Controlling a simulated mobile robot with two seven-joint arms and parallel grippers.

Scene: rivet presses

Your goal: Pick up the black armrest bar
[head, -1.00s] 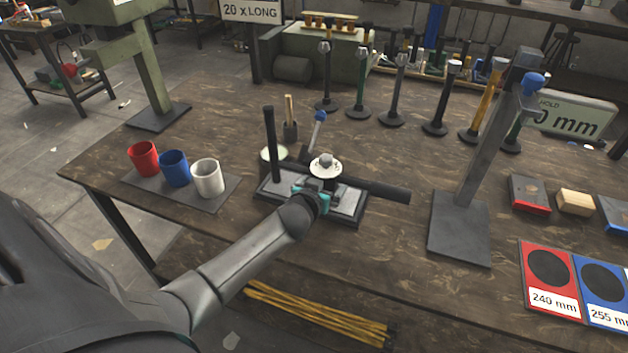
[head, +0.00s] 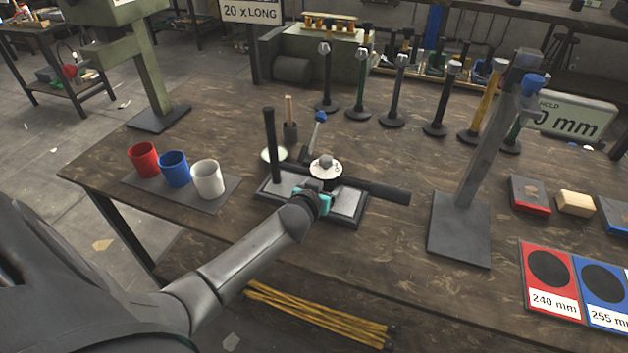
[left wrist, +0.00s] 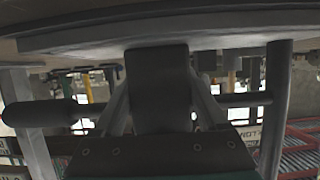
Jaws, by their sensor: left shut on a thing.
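The black armrest bar (head: 380,190) lies roughly level across the grey base plate (head: 345,204) of a small fixture, and its thick end sticks out to the right. In the left wrist view, which looks upside down, the bar's thick dark end (left wrist: 40,113) shows at the left and the bar runs across behind the fingers. My left gripper (head: 318,187) is shut on the bar near the plate's middle; the fingertips are partly hidden in the head view. My right gripper is not in view.
A black post (head: 270,145) stands at the fixture's left, and a white disc (head: 325,168) with a knob sits just behind my gripper. Red (head: 144,159), blue (head: 174,168) and white (head: 208,178) cups stand left. A grey stand (head: 460,235) rises to the right.

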